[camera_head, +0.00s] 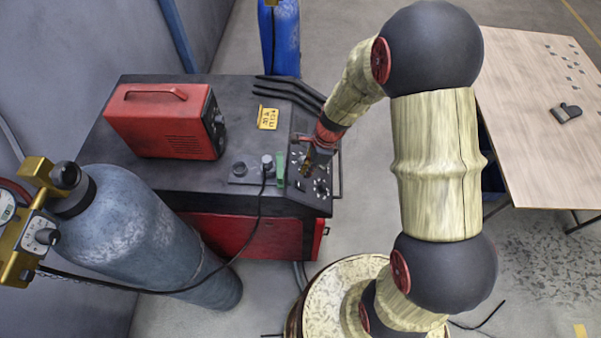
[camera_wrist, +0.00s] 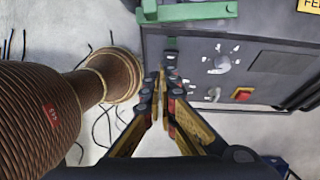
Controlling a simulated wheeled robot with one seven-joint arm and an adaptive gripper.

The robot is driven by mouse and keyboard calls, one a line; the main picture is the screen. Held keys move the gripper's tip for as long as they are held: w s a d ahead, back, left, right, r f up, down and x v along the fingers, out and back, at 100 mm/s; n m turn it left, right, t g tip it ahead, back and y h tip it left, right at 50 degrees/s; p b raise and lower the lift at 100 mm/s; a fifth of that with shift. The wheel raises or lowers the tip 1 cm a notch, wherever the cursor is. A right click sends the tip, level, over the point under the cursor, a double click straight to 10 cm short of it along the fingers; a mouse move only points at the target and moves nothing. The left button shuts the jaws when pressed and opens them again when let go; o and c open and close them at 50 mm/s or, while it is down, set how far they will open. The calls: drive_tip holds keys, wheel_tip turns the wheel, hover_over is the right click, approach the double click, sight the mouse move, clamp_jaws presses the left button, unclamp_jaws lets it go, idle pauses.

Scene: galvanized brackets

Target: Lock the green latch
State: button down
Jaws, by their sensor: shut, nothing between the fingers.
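The green latch (camera_head: 281,166) stands on the front part of the dark machine top, beside a round connector with a black cable. In the wrist view the green latch (camera_wrist: 188,11) is a horizontal green bar at the top of the picture, on the edge of the machine. My gripper (camera_head: 309,169) is just right of the latch, over the control panel. In the wrist view my gripper (camera_wrist: 162,77) has its fingertips together and empty, pointing at the panel edge below the latch. A visible gap separates the fingertips from the green bar.
The control panel (camera_wrist: 250,70) has knobs and a red switch (camera_wrist: 242,95). A red welder box (camera_head: 170,122) sits on the machine. A grey gas cylinder (camera_head: 160,235) leans at left, a blue cylinder (camera_head: 280,38) stands behind. A wooden table (camera_head: 540,130) is at right.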

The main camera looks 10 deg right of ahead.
drive_tip(key=v, duration=0.9)
drive_tip(key=shift+a+r+b, duration=0.2)
drive_tip(key=shift+r+b, duration=0.1)
drive_tip(key=shift+b, duration=0.15)
drive_tip(key=shift+w, duration=0.1)
